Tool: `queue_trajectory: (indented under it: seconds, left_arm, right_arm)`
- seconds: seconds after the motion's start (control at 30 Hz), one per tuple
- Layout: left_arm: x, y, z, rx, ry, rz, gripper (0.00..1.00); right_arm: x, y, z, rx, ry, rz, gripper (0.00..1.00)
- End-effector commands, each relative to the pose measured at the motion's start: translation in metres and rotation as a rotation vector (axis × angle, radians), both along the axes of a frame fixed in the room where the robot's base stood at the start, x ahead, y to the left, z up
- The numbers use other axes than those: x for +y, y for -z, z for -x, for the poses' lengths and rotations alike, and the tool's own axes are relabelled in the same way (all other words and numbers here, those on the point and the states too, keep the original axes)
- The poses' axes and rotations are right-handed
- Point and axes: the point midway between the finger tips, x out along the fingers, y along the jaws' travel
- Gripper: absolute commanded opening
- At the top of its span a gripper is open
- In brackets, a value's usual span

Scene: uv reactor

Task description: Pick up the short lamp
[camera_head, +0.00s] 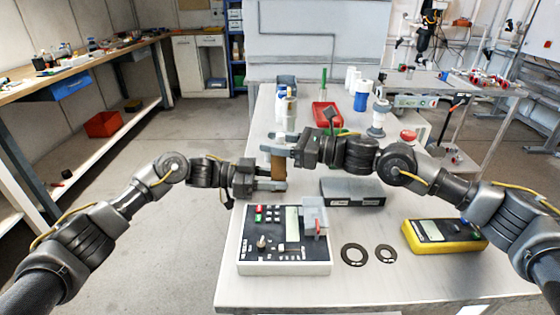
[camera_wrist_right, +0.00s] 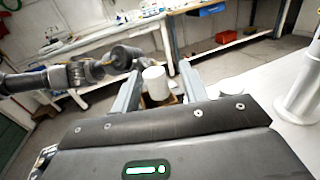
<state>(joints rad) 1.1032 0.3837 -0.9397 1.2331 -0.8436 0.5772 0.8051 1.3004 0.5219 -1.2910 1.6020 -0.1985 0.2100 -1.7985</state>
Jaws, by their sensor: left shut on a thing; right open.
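My left gripper (camera_head: 273,176) is the lower one in the head view and is shut on an upright brown piece (camera_head: 278,166). This may be the short lamp; its full shape is hidden by the grippers. My right gripper (camera_head: 277,142) is just above, open, with its fingers pointing left around the top of the piece. In the right wrist view a white cylinder (camera_wrist_right: 155,83) shows between the right gripper's two fingers (camera_wrist_right: 155,90), with some brown at its base. I cannot tell whether the fingers touch it.
A control box (camera_head: 284,262) with buttons, a dark grey box (camera_head: 352,191), two black rings (camera_head: 354,255) and a yellow meter (camera_head: 443,235) lie on the white table (camera_head: 335,290). Behind stand a tan cylinder (camera_head: 291,108), a red tray (camera_head: 327,114) and a blue-and-white container (camera_head: 362,96).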

Motion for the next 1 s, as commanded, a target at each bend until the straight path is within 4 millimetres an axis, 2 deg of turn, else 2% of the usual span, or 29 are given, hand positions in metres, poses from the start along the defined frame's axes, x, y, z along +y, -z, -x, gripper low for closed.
queue_trajectory:
  seconds: [0.1,0.33,0.57,0.67,1.0]
  left_arm:
    - [-0.0005,-0.0002,0.0003,-0.001,0.001,0.000,0.21]
    - [-0.0007,-0.0003,0.0005,-0.001,0.002,0.000,0.21]
    - [-0.0006,-0.0004,0.0008,-0.002,0.003,0.001,0.23]
    - [-0.0006,-0.0005,0.0009,-0.002,0.003,0.001,0.21]
    - [-0.0006,-0.0012,0.0002,-0.003,0.002,0.002,0.21]
  right_arm:
    - [0.0073,0.0004,-0.0023,0.000,0.001,0.001,0.44]
    - [0.0076,0.0007,-0.0028,0.001,0.002,0.002,0.44]
    - [0.0071,0.0016,-0.0034,0.002,0.004,0.003,0.14]
    - [0.0066,0.0025,-0.0037,0.003,0.005,0.004,0.00]
    - [0.0069,0.0019,-0.0031,0.004,0.003,0.005,0.00]
